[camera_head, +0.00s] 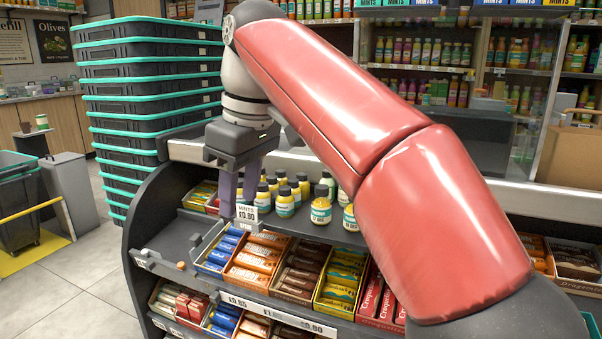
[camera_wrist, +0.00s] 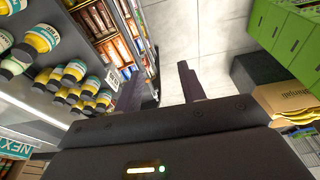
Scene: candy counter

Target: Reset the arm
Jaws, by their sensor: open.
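My gripper (camera_head: 238,190) is in front of the candy counter's upper shelf, pointing down, left of several small yellow bottles (camera_head: 285,203). Its dark fingers hang close to a white price tag (camera_head: 247,212).
Candy boxes (camera_head: 262,258) fill the counter's lower shelf. A tall stack of black and teal crates (camera_head: 150,95) stands close behind at left. Bottle shelves (camera_head: 425,50) line the back. A grey bin (camera_head: 70,190) and clear floor (camera_head: 85,285) are at left.

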